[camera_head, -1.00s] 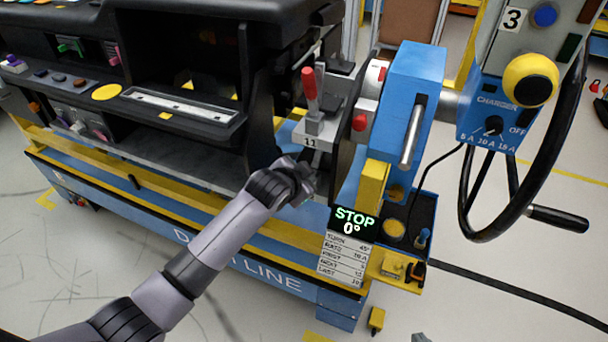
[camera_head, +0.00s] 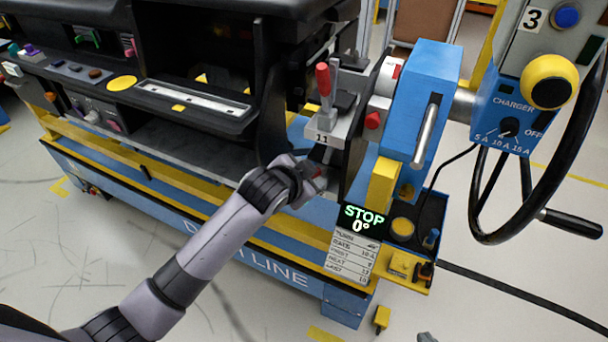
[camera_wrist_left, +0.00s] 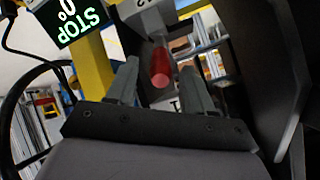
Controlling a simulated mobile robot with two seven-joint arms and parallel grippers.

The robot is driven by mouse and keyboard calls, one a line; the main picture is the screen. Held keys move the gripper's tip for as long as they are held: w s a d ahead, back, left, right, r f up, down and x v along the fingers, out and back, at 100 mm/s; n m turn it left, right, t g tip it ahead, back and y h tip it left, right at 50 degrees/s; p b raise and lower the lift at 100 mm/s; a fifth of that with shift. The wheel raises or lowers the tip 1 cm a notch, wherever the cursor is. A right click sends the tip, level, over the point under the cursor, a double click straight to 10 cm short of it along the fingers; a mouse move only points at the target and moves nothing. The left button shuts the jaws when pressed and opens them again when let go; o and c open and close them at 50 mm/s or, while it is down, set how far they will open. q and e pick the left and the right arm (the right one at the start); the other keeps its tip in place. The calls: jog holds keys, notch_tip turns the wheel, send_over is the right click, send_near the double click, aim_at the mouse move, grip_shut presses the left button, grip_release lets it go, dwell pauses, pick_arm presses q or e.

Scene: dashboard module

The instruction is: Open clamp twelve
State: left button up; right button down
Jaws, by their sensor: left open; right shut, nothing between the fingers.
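A clamp (camera_head: 325,128) labelled 11 has an upright red lever on the fixture. Below it, a red handle tip (camera_head: 318,172) shows by my left gripper (camera_head: 312,186); its number is unreadable in the head view. In the left wrist view, a red handle (camera_wrist_left: 160,66) hangs from a grey clamp body (camera_wrist_left: 140,20) whose label is cut off. The open fingers of my left gripper (camera_wrist_left: 160,88) stand on either side of this handle, with gaps visible. In the head view, my left fingers are mostly hidden by the wrist. Only a grey tip of my right gripper (camera_head: 427,337) shows, at the bottom edge.
A black dashboard module (camera_head: 180,50) stands left of the clamps. A blue fixture head (camera_head: 418,100), a STOP 0° display (camera_head: 362,218) and a black handwheel (camera_head: 480,230) are to the right. A dark plate (camera_wrist_left: 262,60) rises close beside the fingers. Floor is free in front.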

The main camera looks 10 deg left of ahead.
pick_arm(q)
jog(key=shift+v, duration=1.05)
